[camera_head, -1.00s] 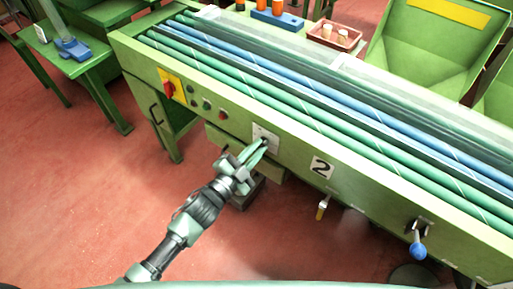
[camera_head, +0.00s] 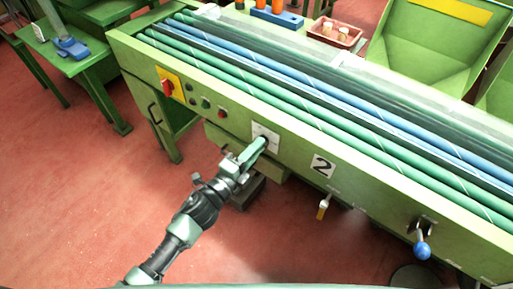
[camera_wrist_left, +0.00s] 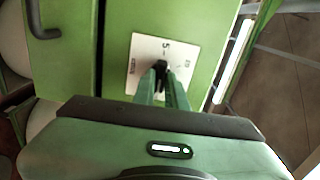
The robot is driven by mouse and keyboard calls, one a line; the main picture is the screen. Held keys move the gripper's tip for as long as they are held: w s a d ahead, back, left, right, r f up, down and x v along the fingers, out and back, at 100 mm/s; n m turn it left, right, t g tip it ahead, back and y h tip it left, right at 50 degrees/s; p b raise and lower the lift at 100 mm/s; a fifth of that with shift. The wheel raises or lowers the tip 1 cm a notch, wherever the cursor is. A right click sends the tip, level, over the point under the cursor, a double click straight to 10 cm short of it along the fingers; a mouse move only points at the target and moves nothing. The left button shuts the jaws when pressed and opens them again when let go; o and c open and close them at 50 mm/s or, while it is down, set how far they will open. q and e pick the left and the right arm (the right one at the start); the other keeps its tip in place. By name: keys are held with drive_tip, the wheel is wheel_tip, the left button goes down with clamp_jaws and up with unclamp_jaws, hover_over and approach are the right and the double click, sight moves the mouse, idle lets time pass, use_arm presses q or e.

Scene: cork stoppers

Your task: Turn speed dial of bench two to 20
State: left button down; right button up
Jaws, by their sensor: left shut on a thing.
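The speed dial is a small dark knob (camera_wrist_left: 161,68) on a white scale plate (camera_wrist_left: 146,50) on the front of the green bench two. The plate also shows in the head view (camera_head: 259,131). A "5" is readable on the plate in the left wrist view; other marks are too small or hidden. My left gripper (camera_head: 264,141) reaches the plate from the lower left and is shut on the knob; its fingers (camera_wrist_left: 163,88) hide most of it. The knob's pointer cannot be made out. My right gripper is not in view.
A blue-knobbed lever (camera_head: 422,250) and a yellow-handled valve (camera_head: 322,208) stick out at the right. Red floor is free in front.

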use_arm(q)
drive_tip(key=shift+m, duration=0.3)
drive_tip(key=c, duration=1.4)
unclamp_jaws()
drive_tip(key=shift+c, duration=0.2)
drive_tip(key=v, duration=0.8)
drive_tip(key=shift+b, duration=0.4)
